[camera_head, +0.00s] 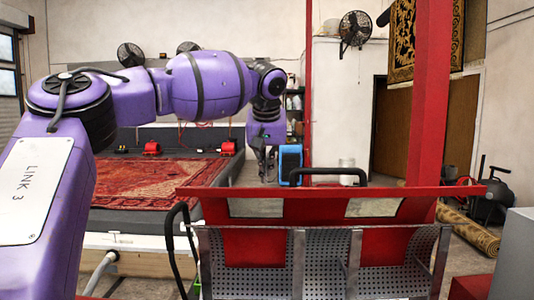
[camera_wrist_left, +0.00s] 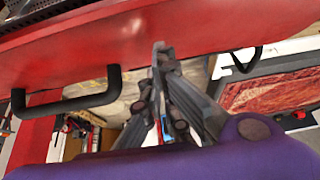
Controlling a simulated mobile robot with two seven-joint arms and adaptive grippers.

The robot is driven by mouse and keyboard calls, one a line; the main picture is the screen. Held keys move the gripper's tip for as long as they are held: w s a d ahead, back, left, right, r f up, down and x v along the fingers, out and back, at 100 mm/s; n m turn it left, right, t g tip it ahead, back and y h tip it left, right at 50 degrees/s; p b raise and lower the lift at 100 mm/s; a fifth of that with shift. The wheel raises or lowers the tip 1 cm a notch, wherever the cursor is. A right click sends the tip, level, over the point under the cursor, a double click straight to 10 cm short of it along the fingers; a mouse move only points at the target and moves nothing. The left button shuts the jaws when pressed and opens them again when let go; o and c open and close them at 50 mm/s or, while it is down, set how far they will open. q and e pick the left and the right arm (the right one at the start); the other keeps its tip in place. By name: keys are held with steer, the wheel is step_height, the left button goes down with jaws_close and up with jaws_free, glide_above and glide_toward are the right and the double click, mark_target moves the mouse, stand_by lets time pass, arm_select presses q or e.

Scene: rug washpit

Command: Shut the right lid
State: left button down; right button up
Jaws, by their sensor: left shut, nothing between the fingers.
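A long red panel (camera_head: 340,191) stretches across the right half of the head view, seen nearly edge-on. It has a black handle (camera_head: 328,174) on top and another black handle (camera_head: 180,245) by its left end. I cannot tell which part is the right lid. My left gripper (camera_head: 265,178) is shut and empty, pointing down just beyond the panel's far edge. In the left wrist view the shut fingertips (camera_wrist_left: 162,50) are close to the red panel (camera_wrist_left: 220,30), with a handle (camera_wrist_left: 75,100) on their left; contact is unclear. My right gripper is not in view.
Perforated metal (camera_head: 325,262) forms the near side below the panel. A red post (camera_head: 432,100) rises at its right. A patterned red rug (camera_head: 150,185) lies on a platform to the left. A rolled rug (camera_head: 470,230) lies on the floor at right.

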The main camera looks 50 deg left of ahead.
arm_select(q)
steer(key=shift+s+d+r+p, duration=0.25)
steer(key=shift+s+d+p, duration=0.25)
steer(key=shift+s+d, duration=0.55)
steer(key=shift+d+f, duration=0.25)
steer(key=shift+d, duration=0.05)
steer(key=shift+s, duration=0.1)
